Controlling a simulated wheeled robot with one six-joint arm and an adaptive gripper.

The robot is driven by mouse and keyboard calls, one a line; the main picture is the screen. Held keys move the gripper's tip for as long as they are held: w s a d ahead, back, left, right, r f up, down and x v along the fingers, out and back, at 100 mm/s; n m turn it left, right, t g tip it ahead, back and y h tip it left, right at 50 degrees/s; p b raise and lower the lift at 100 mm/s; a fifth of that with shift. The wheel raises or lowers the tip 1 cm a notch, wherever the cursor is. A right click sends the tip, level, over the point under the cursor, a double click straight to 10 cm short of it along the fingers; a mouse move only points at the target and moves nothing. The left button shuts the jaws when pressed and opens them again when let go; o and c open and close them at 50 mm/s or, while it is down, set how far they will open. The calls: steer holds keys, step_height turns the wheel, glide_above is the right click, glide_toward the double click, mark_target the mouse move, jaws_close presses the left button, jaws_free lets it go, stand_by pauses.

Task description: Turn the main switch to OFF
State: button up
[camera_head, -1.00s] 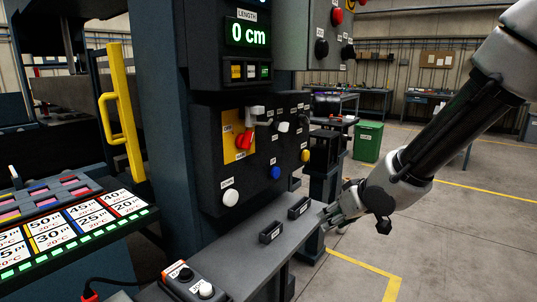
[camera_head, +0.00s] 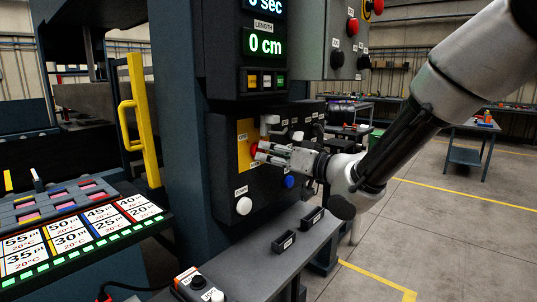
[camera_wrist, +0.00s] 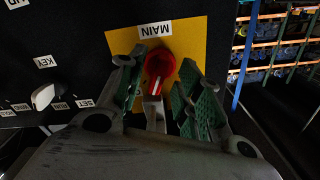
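The main switch is a red rotary knob (camera_wrist: 159,64) on a yellow plate (camera_wrist: 185,36) labelled MAIN, seen upside down in the wrist view. In the head view the red knob (camera_head: 254,149) shows just past my fingertips on the dark control panel. My gripper (camera_wrist: 158,88) is open, with one green-padded finger on each side of the knob. I cannot tell whether the fingers touch it. A grey metal piece (camera_wrist: 154,112) sits below the knob between the fingers in the wrist view. In the head view my gripper (camera_head: 259,151) reaches the panel from the right.
A white knob (camera_head: 244,206) and a blue button (camera_head: 289,181) are on the same panel. A grey lever-like piece (camera_head: 269,121) juts out above the red knob. Open floor is at the right.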

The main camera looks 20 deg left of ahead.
steer(key=shift+w+a, duration=0.2)
steer(key=shift+a, duration=0.3)
jaws_close()
steer(key=n, duration=0.6)
steer(key=shift+n, duration=0.3)
steer(key=n, duration=0.3)
steer(key=shift+n, duration=2.1)
